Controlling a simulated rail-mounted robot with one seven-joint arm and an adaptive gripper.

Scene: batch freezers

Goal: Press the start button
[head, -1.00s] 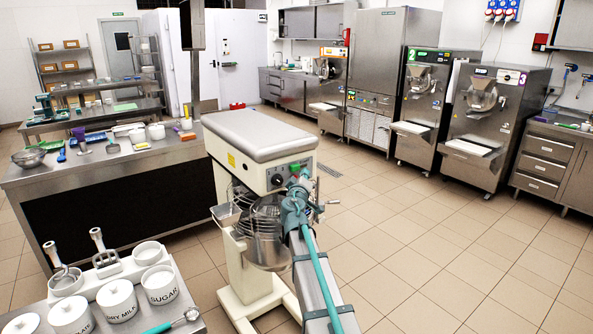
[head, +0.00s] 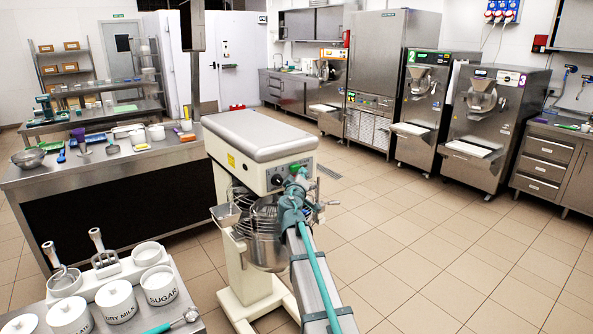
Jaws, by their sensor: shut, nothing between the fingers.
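A cream planetary mixer (head: 262,140) with a grey top stands in the middle of the head view. Its front control panel has a black dial (head: 277,179) and a green button (head: 294,168). My gripper (head: 297,178) is shut and empty, right at the panel, just below the green button. The gripper and wrist hide part of the panel. I cannot tell whether the fingertips touch the button or are just in front of it. The steel bowl (head: 264,240) hangs under the mixer head behind my arm.
A counter (head: 30,185) with utensils stands to the left. A table with white jars (head: 160,287) is at front left. Batch freezers (head: 495,120) line the back right wall. The tiled floor (head: 430,250) on the right is clear.

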